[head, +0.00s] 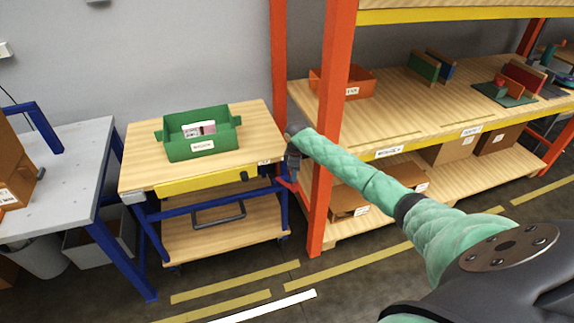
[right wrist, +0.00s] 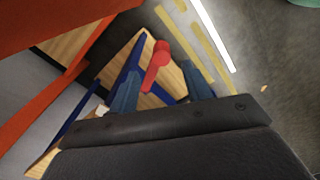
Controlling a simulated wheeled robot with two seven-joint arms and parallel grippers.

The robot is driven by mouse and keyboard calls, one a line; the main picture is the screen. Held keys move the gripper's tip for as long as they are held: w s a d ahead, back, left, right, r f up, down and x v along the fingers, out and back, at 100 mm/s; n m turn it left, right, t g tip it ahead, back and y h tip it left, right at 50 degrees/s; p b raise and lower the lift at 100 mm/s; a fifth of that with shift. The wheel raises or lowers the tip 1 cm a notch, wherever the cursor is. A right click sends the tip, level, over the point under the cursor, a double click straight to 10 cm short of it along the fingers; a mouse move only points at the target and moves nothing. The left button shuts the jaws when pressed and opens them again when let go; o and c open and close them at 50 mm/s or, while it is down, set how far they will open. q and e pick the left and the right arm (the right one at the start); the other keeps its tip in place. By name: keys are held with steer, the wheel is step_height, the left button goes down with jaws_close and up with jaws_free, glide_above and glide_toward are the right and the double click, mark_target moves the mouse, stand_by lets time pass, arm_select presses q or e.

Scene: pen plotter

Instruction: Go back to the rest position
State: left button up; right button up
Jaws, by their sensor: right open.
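My right gripper (head: 291,172) hangs at the end of my green-sleeved arm, pointing down beside the right edge of the wheeled cart (head: 262,128), just left of the orange rack post. In the right wrist view its two blue-grey fingers stand apart, so the gripper (right wrist: 160,70) is open. A red lever-like part (right wrist: 156,62) with a rounded end shows between the fingers; it also shows below the gripper in the head view (head: 287,184). I cannot tell whether it touches them. My left gripper is not in view.
A green bin (head: 202,147) holding a small box stands on the cart. The orange rack post (head: 328,150) is close to my right forearm. Rack shelves (head: 400,115) with bins and boxes fill the right. A grey workbench (head: 82,150) is left. Taped floor lies in front.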

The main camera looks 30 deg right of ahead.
steer(key=s+a+f+m+t, duration=0.1)
steer(key=s+a+f, duration=0.3)
steer(key=s+a, duration=0.75)
steer(key=s+a+f, duration=0.3)
steer(key=s+a, duration=0.8)
steer(key=a, duration=0.2)
steer(key=s+a+r+m+t, duration=0.15)
steer(key=s+r+m, duration=0.35)
steer(key=s, duration=0.8)
steer(key=s+a+r+m+t, duration=0.1)
steer(key=s+a+r+m, duration=0.1)
steer(key=s+r, duration=0.8)
step_height(320, 180, down, 25)
steer(key=a, duration=0.2)
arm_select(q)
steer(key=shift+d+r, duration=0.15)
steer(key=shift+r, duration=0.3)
arm_select(e)
steer(key=s+f+g, duration=0.1)
steer(key=s+f, duration=0.3)
steer(key=f, duration=0.9)
steer(key=s+f, duration=0.4)
steer(key=f, duration=0.9)
steer(key=shift+g, duration=0.35)
